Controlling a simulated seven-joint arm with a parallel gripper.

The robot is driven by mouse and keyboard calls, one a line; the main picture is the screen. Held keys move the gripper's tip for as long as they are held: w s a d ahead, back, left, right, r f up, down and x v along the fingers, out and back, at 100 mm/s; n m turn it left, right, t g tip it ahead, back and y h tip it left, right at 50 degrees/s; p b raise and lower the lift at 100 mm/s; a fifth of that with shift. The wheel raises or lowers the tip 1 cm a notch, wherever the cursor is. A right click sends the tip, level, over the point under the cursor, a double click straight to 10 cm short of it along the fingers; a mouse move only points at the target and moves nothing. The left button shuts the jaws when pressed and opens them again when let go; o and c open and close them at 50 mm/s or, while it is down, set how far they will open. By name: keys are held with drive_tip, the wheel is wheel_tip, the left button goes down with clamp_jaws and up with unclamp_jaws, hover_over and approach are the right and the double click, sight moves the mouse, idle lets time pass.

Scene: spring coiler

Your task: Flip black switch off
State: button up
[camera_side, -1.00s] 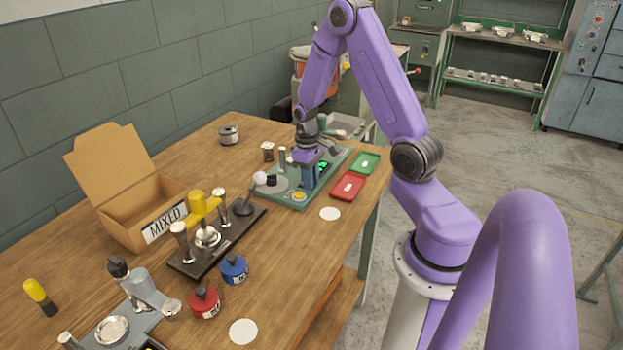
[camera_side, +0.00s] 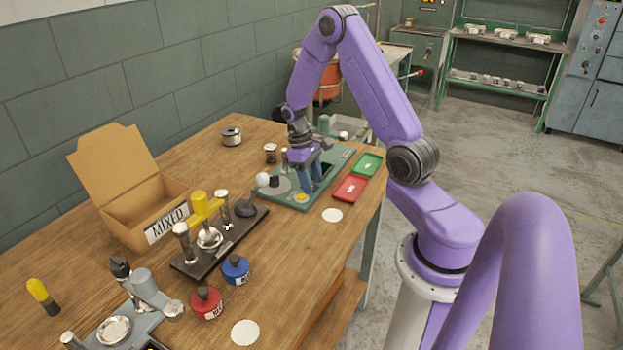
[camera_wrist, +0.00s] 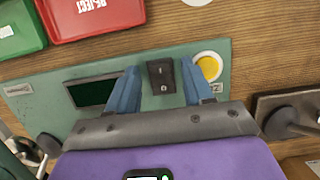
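The black switch (camera_wrist: 161,76) is a small rocker marked I and O, on the green machine panel (camera_wrist: 50,112). In the wrist view it lies between the two blue fingers of my gripper (camera_wrist: 158,67), with a gap on both sides. My gripper is open and holds nothing. In the side view my gripper (camera_side: 309,183) is low over the green panel (camera_side: 341,158), and the switch cannot be made out there. Which side of the rocker is pressed is hard to tell. A dark display (camera_wrist: 92,92) sits left of the switch in the wrist view.
A yellow button (camera_wrist: 209,66) is close beside my right finger. Red (camera_side: 350,189) and green (camera_side: 367,164) trays lie right of the panel. A white-knobbed lever (camera_side: 262,180) and a dark metal fixture (camera_side: 225,242) stand to the left.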

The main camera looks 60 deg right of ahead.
sight(298, 184)
drive_tip(key=v, duration=1.7)
drive_tip(key=shift+r, duration=0.25)
drive_tip(key=s+a+n+t, duration=0.1)
drive_tip(key=s+a+n, duration=0.2)
drive_tip(key=a, duration=0.6)
drive_tip(key=s+a+n+t, duration=0.1)
drive_tip(key=s+a+n, duration=0.25)
drive_tip(key=a, duration=0.65)
drive_tip(key=s+a+n, duration=0.3)
drive_tip(key=s, duration=0.6)
drive_tip(key=s+a+f+n+t, duration=0.1)
drive_tip(key=s+a+n, duration=0.2)
drive_tip(key=s, duration=0.7)
drive_tip(key=shift+s+a, duration=0.2)
drive_tip(key=shift+a, duration=0.05)
drive_tip(key=shift+o, duration=0.3)
